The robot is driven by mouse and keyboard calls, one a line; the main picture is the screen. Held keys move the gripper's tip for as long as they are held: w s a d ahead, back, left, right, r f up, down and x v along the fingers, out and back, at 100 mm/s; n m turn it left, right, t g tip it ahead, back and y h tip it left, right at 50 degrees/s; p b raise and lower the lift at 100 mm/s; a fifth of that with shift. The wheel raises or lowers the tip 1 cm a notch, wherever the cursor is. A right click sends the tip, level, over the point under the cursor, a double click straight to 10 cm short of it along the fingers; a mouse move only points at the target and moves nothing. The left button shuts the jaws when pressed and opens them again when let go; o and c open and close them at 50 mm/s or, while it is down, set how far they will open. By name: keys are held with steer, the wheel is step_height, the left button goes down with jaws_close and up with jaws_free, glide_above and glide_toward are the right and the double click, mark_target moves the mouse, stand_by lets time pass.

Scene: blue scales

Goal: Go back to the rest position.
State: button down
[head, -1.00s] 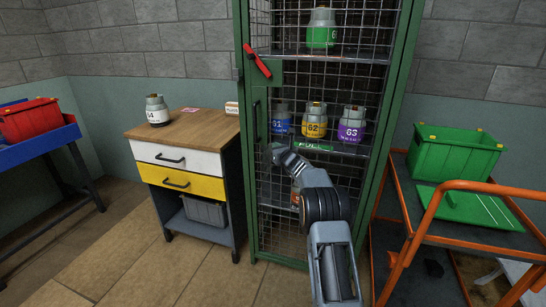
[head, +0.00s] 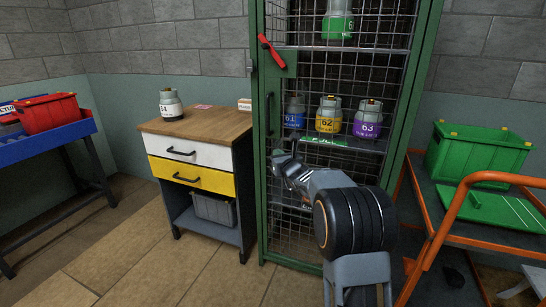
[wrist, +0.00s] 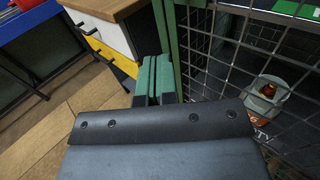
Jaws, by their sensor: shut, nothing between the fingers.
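My gripper (head: 278,157) is shut and empty. In the head view it is in front of the lower left part of the green-framed mesh cabinet (head: 257,200), just below the door's vertical handle (head: 270,115). Whether it touches the cabinet is unclear. In the wrist view its green-tipped fingers (wrist: 153,78) lie together beside the green frame post. My arm's dark wrist joint hides part of the cabinet's lower right.
Canisters 61 (head: 294,115), 62 (head: 328,117) and 63 (head: 367,120) stand behind the mesh. A wooden-topped drawer unit (head: 205,125) with a canister (head: 170,104) stands left. An orange-railed cart (head: 450,225) with a green crate (head: 470,155) stands close right. Floor at left is clear.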

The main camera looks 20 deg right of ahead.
steer(key=s+a+r+n+g+y+p, duration=0.7)
steer(key=s+a+r+n+p, duration=0.6)
steer(key=s+a+n, duration=0.4)
steer(key=s+r+n+g+h+p, duration=0.2)
steer(key=s+n+g+p, duration=0.35)
steer(key=s+n, duration=0.5)
steer(key=s+d+n+g+h+p, duration=0.2)
steer(key=s+d+n+h+p, duration=0.4)
steer(key=s, duration=0.6)
steer(key=shift+d+r+n+h+p, duration=0.4)
steer(key=shift+d+n+p, duration=0.35)
steer(key=shift+d+n, duration=0.15)
